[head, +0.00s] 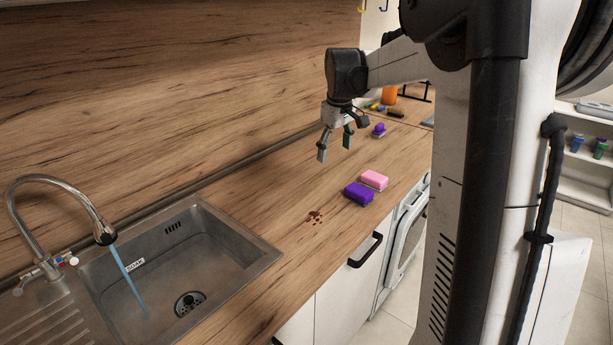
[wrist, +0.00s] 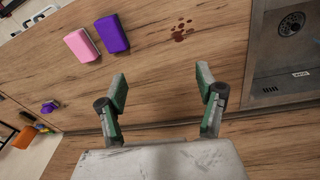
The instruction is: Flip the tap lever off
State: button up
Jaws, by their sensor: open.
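The chrome tap (head: 52,215) arches over the sink at the left of the head view, and a blue stream of water (head: 127,275) runs from its spout. The tap's small lever area (head: 68,261), with red and blue marks, sits low at the base beside the sink rim. My gripper (head: 335,150) is open and empty above the counter, well to the right of the tap. In the wrist view its two fingers (wrist: 163,92) are spread apart with nothing between them. The tap is not visible in the wrist view.
The steel sink (head: 258,252) also shows in the wrist view (wrist: 252,75). A purple sponge (head: 358,194), a pink sponge (head: 375,179) and a brown stain (head: 315,217) are on the counter below my gripper. The wooden splashback (head: 170,90) rises behind. Counter between sink and sponges is otherwise clear.

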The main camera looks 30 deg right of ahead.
jog(key=g, duration=0.2)
send_over(359, 189)
notch_tip(359, 189, down, 8)
jog(key=shift+n+y, duration=0.4)
notch_tip(359, 189, down, 14)
jog(key=shift+d+f+p, duration=0.1)
jog(key=shift+f+p, duration=0.05)
jog(key=shift+p, duration=0.65)
jog(key=c, duration=1.1)
